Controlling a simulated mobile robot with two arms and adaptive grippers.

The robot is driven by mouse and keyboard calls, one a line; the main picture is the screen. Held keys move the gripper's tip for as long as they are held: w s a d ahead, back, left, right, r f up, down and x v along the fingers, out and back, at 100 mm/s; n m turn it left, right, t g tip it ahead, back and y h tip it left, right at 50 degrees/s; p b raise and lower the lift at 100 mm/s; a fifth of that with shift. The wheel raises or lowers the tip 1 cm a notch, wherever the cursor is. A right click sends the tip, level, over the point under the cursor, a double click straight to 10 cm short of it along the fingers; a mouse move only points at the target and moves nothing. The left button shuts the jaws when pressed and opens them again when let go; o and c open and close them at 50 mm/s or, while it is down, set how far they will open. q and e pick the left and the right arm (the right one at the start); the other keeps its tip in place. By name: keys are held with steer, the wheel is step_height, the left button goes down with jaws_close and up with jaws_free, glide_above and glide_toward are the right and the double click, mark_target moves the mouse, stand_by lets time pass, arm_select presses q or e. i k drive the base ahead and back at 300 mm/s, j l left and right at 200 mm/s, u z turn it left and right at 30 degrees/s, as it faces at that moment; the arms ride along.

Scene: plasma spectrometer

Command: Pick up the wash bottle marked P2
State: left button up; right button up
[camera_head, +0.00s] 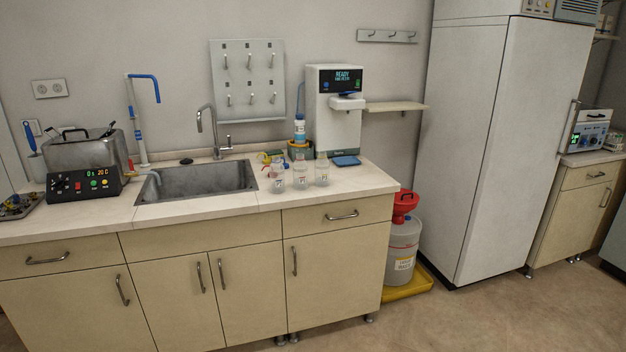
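Several small clear bottles stand on the counter between the sink and the white dispenser. One clear bottle (278,180) is at the left of the group, one (300,179) is in the middle and one (321,170) is at the right. Red and yellow parts show above or behind the left ones. The bottles carry small labels, but the marks are too small to read, so I cannot tell which is P2. Neither of my grippers is in view.
The sink (200,180) is left of the bottles, with a tall faucet (214,130). The white dispenser (333,110) with a lit display stands behind the bottles, and a blue pad (346,161) lies near it. The counter's right end (373,182) is clear. A waste container (403,250) stands on the floor.

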mark_target(276, 168)
steer(key=i+j+z, duration=0.1)
steer(key=i+j, duration=0.25)
steer(key=i+j+z, duration=0.15)
steer(key=i+j, duration=0.2)
steer(key=j, duration=0.2)
steer(key=i+j+z, duration=0.1)
steer(key=i+j, duration=0.2)
steer(key=j, duration=0.2)
